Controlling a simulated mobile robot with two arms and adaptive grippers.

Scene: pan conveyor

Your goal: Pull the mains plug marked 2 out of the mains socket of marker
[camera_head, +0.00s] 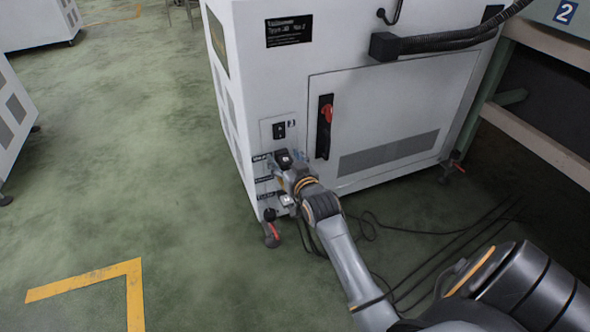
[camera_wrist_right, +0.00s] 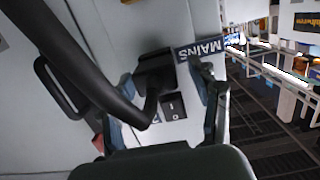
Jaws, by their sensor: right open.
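The mains socket panel is on the lower left of a white cabinet's front. In the right wrist view a dark plug (camera_wrist_right: 155,68) sits at the panel beside the blue MAINS label (camera_wrist_right: 200,49), with a thick black cable (camera_wrist_right: 85,60) curving from it. My right gripper (camera_wrist_right: 168,82) is open, with one finger on each side of the plug. Whether the fingers touch it I cannot tell. In the head view my right gripper (camera_head: 284,178) is at the panel and hides part of it. I cannot read a number on the plug. My left gripper is not in view.
The cabinet (camera_head: 385,110) has a red-handled switch (camera_head: 326,125) right of the panel. A rocker switch (camera_wrist_right: 173,105) shows below the plug. Loose black cables (camera_head: 440,232) lie on the floor.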

